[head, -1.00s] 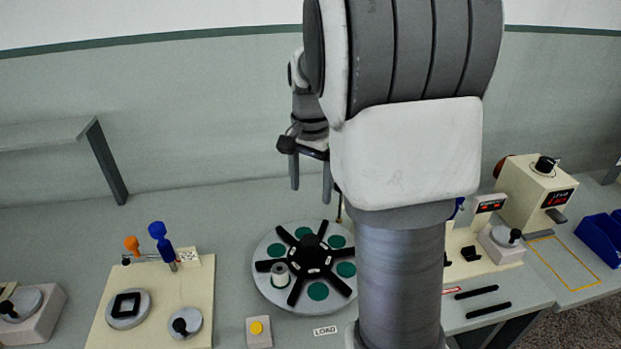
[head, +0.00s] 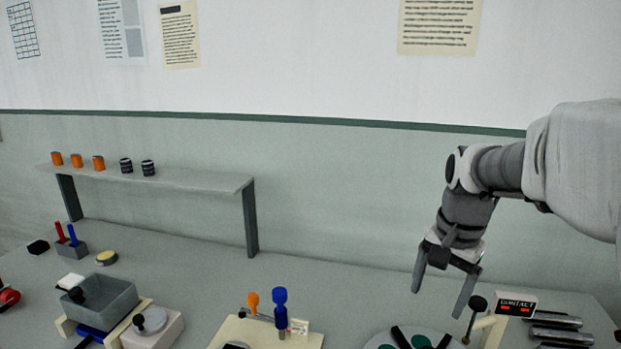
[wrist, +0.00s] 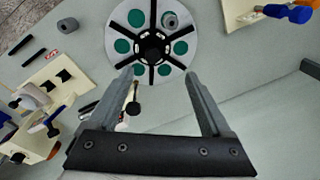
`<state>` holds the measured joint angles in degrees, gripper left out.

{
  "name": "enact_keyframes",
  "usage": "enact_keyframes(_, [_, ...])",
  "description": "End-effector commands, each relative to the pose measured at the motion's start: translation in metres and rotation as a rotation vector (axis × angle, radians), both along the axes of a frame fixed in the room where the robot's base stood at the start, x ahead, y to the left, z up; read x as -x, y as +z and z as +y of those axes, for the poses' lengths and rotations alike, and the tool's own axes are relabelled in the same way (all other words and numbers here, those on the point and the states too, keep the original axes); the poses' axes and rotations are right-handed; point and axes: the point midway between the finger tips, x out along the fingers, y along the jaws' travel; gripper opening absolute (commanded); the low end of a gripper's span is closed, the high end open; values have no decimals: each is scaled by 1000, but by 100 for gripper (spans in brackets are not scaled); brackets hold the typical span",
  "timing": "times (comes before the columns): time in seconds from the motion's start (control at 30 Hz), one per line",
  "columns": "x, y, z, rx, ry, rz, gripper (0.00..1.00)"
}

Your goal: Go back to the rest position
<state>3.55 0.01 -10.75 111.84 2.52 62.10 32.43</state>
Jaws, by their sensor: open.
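My gripper (head: 442,288) is open and empty in the head view, at the right, raised above the bench in front of the wall. Its fingers point down. In the wrist view the two fingers of my gripper (wrist: 160,90) are spread wide with nothing between them. Beyond them lies the round turntable (wrist: 187,52) with black spokes and green discs. Only the far edge of the turntable (head: 372,341) shows in the head view, below my gripper. No marker of a rest position shows.
A wall shelf (head: 200,179) holds orange and black spools at the left. A grey bin (head: 108,300) stands front left. A CONTACT display (head: 516,304) stands close right of my gripper.

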Motion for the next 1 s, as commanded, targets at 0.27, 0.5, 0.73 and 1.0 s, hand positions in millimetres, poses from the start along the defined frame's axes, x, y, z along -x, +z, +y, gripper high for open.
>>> enact_keyframes(0.27, [63, 28, 44, 57, 328, -159, 83])
enact_keyframes(0.5, [115, 30, 73, 154, 598, -281, 83])
enact_keyframes(0.73, [144, 22, 85, 240, 763, -349, 83])
enact_keyframes(1.0, [151, 19, 87, 262, 802, -362, 83])
